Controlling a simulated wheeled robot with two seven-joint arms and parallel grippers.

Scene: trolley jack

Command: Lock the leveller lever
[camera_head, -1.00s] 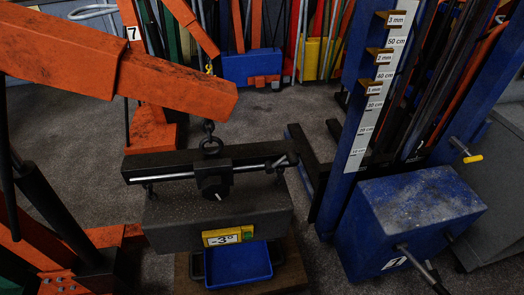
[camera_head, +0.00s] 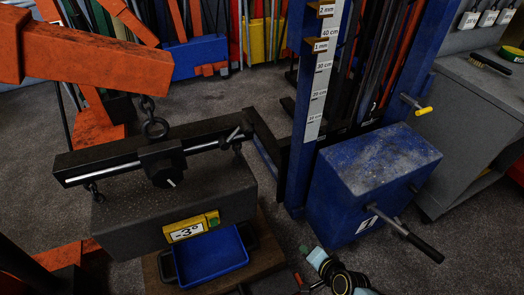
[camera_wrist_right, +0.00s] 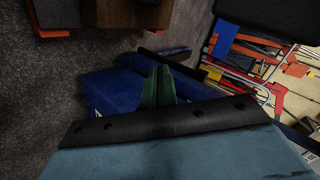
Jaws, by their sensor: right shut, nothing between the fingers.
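The leveller (camera_head: 120,160) is a black bar with a chrome rod, hanging from a chain and ring under the orange crane arm (camera_head: 90,75). A small lever (camera_head: 237,133) shows at its right end, and a short pin (camera_head: 172,183) sticks out of its central block. A dark grey load (camera_head: 150,215) hangs below, with a yellow display (camera_head: 190,230) reading -3°. My right gripper (camera_head: 306,250) is low, in front of the blue box and right of the load, apart from the leveller. Its green fingers (camera_wrist_right: 157,85) are shut and empty. My left gripper is not in view.
A blue box (camera_head: 375,175) with a black-gripped handle (camera_head: 420,245) stands right of the load, beside a blue post with a scale (camera_head: 318,90). A blue tray (camera_head: 210,262) sits below the load. A grey cabinet (camera_head: 470,110) stands at the right.

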